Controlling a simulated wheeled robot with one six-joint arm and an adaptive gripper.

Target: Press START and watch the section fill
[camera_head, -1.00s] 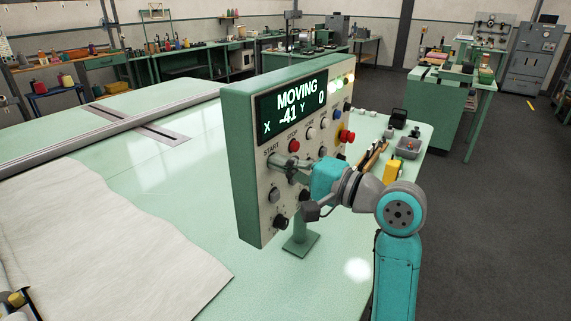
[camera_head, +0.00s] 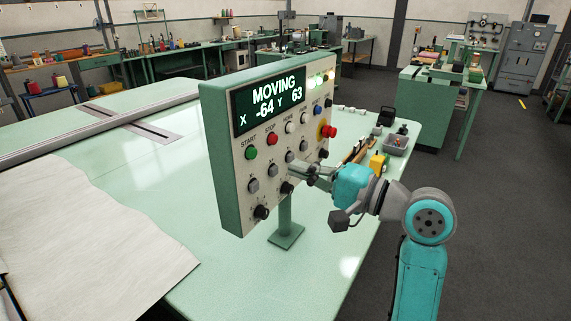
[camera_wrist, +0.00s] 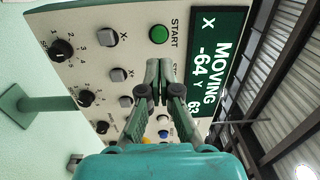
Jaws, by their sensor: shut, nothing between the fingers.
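The control panel (camera_head: 228,190) stands on a post at the table. Its green START button (camera_head: 251,153) is in plain view, left of the red STOP button (camera_head: 272,139). The panel display (camera_head: 270,103) reads MOVING, X -64, Y 63. My gripper (camera_head: 297,165) is shut and empty, in front of the panel's right-hand lower buttons; I cannot tell the exact gap. In the wrist view, my fingers (camera_wrist: 155,85) point at the panel, below the START button (camera_wrist: 159,34) in the picture, and hide the STOP button. A pale cloth (camera_head: 85,235) lies at the left.
A red emergency button (camera_head: 329,131) sits on the panel's right side. A grey tray (camera_head: 396,148) and a yellow item (camera_head: 377,163) lie on the table behind my arm. A grey rail (camera_head: 100,126) crosses the table. Open floor (camera_head: 500,200) is at the right.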

